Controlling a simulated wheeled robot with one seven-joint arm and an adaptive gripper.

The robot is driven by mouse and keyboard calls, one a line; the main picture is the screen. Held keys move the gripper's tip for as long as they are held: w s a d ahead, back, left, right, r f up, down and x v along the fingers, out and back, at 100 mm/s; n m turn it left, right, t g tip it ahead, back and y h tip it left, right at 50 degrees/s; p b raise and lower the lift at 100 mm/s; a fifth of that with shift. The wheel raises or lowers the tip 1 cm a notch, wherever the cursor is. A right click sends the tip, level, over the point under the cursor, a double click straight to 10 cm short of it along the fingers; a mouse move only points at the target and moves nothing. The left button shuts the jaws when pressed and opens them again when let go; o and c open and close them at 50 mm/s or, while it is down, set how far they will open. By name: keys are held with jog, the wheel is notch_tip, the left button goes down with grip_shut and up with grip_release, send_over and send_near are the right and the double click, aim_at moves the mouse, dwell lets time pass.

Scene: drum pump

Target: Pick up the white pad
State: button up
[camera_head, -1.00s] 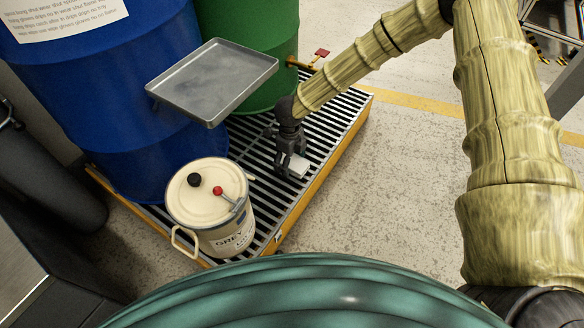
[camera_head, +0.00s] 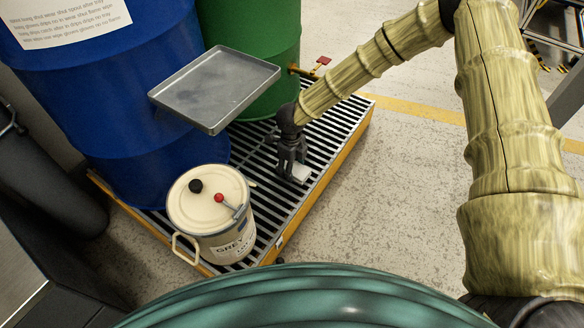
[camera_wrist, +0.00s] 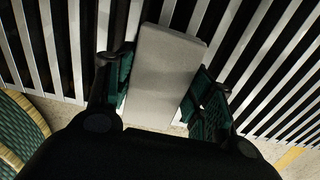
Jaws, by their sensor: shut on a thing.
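The white pad (camera_wrist: 162,70) is a flat pale block between my gripper's two fingers in the wrist view. In the head view the white pad (camera_head: 301,173) shows low over the slatted grating, partly hidden by my gripper (camera_head: 292,172). My gripper (camera_wrist: 160,95) is shut on the pad, with a green-lined finger at each side of it. I cannot tell whether the pad's underside touches the slats.
The grating (camera_head: 266,212) has a yellow edge. A cream can (camera_head: 215,215) with a red-knobbed lever stands at its front left. A metal tray (camera_head: 215,88) juts out before a blue drum (camera_head: 105,110) and a green drum (camera_head: 250,35). Bare floor (camera_head: 400,190) lies right.

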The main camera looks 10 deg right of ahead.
notch_tip(320, 180, up, 10)
jog(key=p, duration=0.5)
jog(key=shift+f, duration=0.2)
jog(key=o, duration=0.3)
jog(key=c, duration=0.4)
